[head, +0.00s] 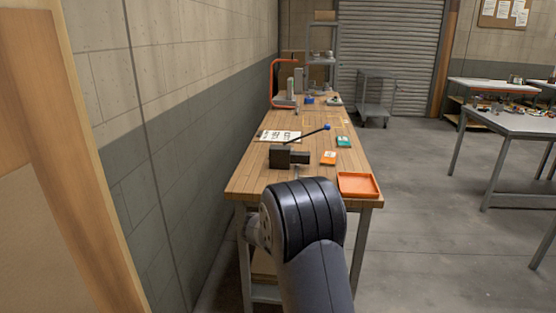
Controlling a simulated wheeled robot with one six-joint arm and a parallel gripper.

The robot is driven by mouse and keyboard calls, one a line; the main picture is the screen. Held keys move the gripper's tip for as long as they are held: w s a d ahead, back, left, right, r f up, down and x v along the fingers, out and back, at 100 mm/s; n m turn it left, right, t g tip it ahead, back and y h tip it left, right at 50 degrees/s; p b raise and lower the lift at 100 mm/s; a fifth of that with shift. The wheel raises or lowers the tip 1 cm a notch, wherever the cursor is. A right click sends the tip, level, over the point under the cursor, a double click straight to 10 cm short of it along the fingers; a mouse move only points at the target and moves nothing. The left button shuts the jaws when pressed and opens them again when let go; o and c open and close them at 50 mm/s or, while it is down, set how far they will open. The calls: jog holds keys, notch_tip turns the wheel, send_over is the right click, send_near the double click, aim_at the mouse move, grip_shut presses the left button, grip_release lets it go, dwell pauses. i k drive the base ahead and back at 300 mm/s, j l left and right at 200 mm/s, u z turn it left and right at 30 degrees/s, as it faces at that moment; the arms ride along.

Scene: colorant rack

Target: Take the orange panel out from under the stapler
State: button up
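A small orange panel (328,158) with a pale mark lies on the wooden workbench (250,181), right of a dark blocky object (280,157). I cannot make out a stapler for certain, nor anything lying on this panel. A thin dark rod with a blue end (326,127) slants above the dark object; whether they are joined is unclear. My own dark arm fills the lower middle in front of the bench.
An orange tray (343,190) sits at the bench's near right corner. A teal panel (344,142) and a white printed sheet (268,136) lie farther back. An orange curved frame (272,82) stands at the far end. A wall borders the bench's left; open floor lies right.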

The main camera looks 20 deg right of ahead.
aim_at(325, 161)
jog(key=i+l+u, duration=0.1)
jog(key=l+u, duration=0.35)
jog(key=i+l+u, duration=0.1)
jog(key=l+u, duration=0.15)
jog(key=u, duration=0.25)
jog(key=l+u, duration=0.7)
jog(key=u, duration=0.2)
jog(key=k+l, duration=0.15)
jog(key=l, duration=0.3)
jog(key=k+l+u, duration=0.15)
jog(key=l, duration=0.25)
jog(key=k+l, duration=0.15)
jog(key=l, duration=0.3)
jog(key=k+l+u, duration=0.15)
jog(key=l, duration=0.25)
jog(key=k+l, duration=0.2)
jog(key=l, duration=0.2)
jog(key=k+l+u, duration=0.15)
jog(key=l, duration=0.25)
jog(key=k+l, duration=0.1)
jog(key=l, duration=0.25)
jog(key=k+l, duration=0.1)
jog(key=l, duration=0.25)
